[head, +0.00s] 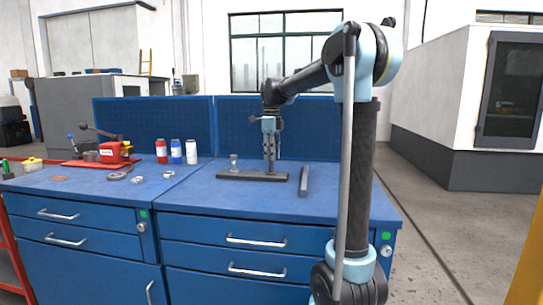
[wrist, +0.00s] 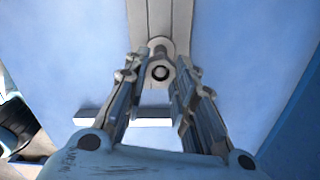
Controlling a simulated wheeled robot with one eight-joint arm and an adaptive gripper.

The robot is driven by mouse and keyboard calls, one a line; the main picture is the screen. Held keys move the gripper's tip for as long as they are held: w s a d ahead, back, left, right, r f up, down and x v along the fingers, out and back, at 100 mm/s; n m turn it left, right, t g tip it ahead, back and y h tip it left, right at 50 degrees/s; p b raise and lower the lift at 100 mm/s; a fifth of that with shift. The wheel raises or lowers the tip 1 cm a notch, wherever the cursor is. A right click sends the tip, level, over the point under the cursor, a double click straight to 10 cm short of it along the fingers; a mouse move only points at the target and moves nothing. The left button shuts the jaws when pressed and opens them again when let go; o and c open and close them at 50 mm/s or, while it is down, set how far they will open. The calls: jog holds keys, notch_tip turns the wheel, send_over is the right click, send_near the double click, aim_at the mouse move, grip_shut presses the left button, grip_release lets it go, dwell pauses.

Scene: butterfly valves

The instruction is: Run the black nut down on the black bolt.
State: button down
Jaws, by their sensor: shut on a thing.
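In the wrist view my gripper (wrist: 160,76) has its two fingers on either side of the nut (wrist: 149,72), shut on it. The nut looks grey here and has a dark round centre; I cannot tell how far it sits along the bolt. In the head view my gripper (head: 270,168) points straight down over the right part of a dark base bar (head: 235,175) lying on the blue bench. The fingers hide the black bolt and nut in that view.
A pale upright bolt or fitting (head: 234,162) stands at the bar's left end. A separate dark bar (head: 304,181) lies just right of my gripper. The bench front (head: 240,203) is clear.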

jog(key=m, duration=0.7)
jog(key=shift+s, duration=0.1)
jog(key=c, duration=1.6)
grip_release()
jog(key=shift+o, duration=0.2)
